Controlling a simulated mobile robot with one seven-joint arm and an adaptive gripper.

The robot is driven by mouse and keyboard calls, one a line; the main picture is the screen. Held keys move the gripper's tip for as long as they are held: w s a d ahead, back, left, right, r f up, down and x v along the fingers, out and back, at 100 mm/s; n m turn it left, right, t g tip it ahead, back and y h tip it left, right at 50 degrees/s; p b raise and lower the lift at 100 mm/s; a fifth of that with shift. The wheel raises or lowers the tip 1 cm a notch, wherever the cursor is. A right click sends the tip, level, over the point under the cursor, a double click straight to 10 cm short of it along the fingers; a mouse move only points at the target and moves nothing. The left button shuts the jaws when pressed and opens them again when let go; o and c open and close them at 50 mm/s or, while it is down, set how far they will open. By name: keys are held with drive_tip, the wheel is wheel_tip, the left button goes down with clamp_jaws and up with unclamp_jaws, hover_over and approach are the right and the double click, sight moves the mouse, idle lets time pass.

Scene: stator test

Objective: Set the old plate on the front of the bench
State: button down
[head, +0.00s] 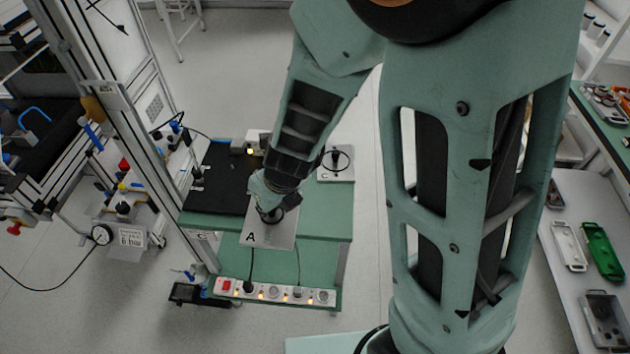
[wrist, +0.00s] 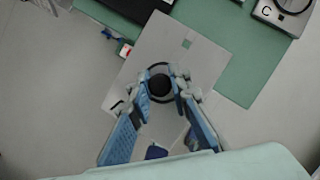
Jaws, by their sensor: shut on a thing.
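A grey plate marked A (head: 258,237) hangs from my gripper (head: 270,214) in the head view. In the wrist view the plate (wrist: 200,62) is tilted in the picture, and my gripper (wrist: 161,80) has its two blue fingers on either side of the black round knob (wrist: 160,86). The green bench (head: 325,222) lies behind and under part of the plate. The plate overlaps the bench's front edge, with much of it over the floor in the wrist view. I cannot tell its height above the bench top.
A plate marked C (head: 337,174) with a black knob and cable sits at the bench's back right. A black mat (head: 223,180) covers the left part. A power strip (head: 275,291) runs along a lower shelf. An aluminium frame (head: 130,110) stands close at the left.

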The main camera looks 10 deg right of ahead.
drive_tip(key=shift+w+d+f+b, duration=0.25)
drive_tip(key=shift+w+b, duration=0.05)
drive_tip(key=shift+b, duration=0.1)
drive_tip(key=w+d+f+b, duration=0.1)
drive_tip(key=w+b, duration=0.1)
drive_tip(key=w+d+f+b, duration=0.1)
drive_tip(key=w+d+b, duration=0.1)
drive_tip(key=w+d+f+b, duration=0.2)
drive_tip(key=shift+w+b, duration=0.1)
drive_tip(key=shift+b, duration=0.3)
drive_tip(key=w+d+f+b, duration=0.1)
drive_tip(key=b, duration=0.1)
drive_tip(key=w+d+f+b, duration=0.1)
drive_tip(key=f+b, duration=0.1)
drive_tip(key=w+f+b, duration=0.1)
drive_tip(key=b, duration=0.1)
drive_tip(key=shift+w+d+f+b, duration=0.25)
drive_tip(key=shift+w+d+b, duration=0.05)
drive_tip(key=shift+d, duration=0.1)
drive_tip(key=shift+w+d+f+b, duration=0.2)
drive_tip(key=shift+f+b, duration=0.25)
drive_tip(key=shift+b, duration=0.1)
wheel_tip(320, 180, down, 3)
drive_tip(key=b, duration=0.3)
drive_tip(key=shift+w, duration=0.1)
drive_tip(key=shift+f, duration=0.1)
drive_tip(key=c, duration=1.8)
unclamp_jaws()
drive_tip(key=shift+f, duration=0.1)
